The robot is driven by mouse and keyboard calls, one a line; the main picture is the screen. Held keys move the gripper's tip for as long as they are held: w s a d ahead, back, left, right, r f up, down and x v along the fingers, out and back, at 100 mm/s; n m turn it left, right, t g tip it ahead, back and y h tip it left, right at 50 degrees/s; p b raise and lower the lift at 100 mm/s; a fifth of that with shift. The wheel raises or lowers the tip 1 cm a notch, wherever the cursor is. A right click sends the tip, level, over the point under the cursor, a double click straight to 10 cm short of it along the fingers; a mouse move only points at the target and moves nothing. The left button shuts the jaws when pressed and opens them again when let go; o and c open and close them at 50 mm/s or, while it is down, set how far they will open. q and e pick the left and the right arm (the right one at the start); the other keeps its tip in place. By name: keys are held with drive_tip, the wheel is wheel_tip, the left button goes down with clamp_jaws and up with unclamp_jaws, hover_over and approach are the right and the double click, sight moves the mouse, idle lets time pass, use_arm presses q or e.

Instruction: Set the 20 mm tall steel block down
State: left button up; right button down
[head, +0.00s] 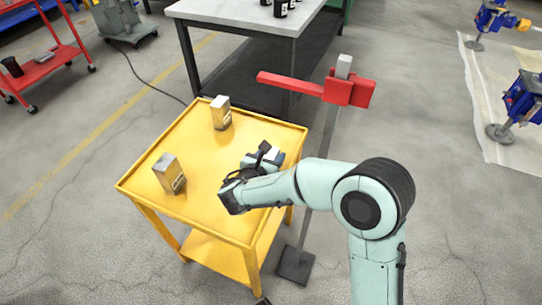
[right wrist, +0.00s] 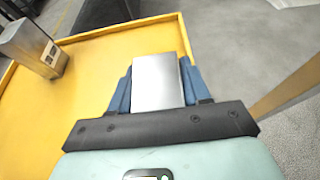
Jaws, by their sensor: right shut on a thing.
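My right gripper (head: 263,158) is over the right part of the yellow cart top (head: 208,205). In the right wrist view, its two blue fingers are shut on a plain grey steel block (right wrist: 158,82), one finger on each side. In the head view the held block is mostly hidden by the gripper. I cannot tell whether its underside touches the cart top. Two other steel blocks with labels stand upright on the cart, one near the back (head: 221,113) and one at the left (head: 168,174). My left gripper is not in view.
Blue screw jacks (head: 522,98) stand on a pale mat at the right. The cart's middle and front are bare, and the cart has a raised rim.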

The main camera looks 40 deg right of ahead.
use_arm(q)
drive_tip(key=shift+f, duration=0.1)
use_arm(e)
drive_tip(key=c, duration=0.5)
unclamp_jaws()
drive_tip(key=shift+f, duration=0.15)
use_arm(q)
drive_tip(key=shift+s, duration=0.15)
use_arm(e)
drive_tip(key=shift+s+a+r, duration=0.15)
drive_tip(key=shift+a+r, duration=0.15)
drive_tip(key=shift+r, duration=0.05)
drive_tip(key=p+v, duration=0.1)
drive_tip(key=v, duration=0.4)
drive_tip(key=shift+r+p, duration=0.1)
drive_tip(key=shift+p, duration=0.25)
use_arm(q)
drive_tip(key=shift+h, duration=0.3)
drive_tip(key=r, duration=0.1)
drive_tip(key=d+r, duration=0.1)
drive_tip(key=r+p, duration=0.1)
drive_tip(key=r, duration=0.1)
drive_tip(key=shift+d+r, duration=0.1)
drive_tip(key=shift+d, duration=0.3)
use_arm(e)
drive_tip(key=v, duration=0.6)
drive_tip(key=shift+s, duration=0.2)
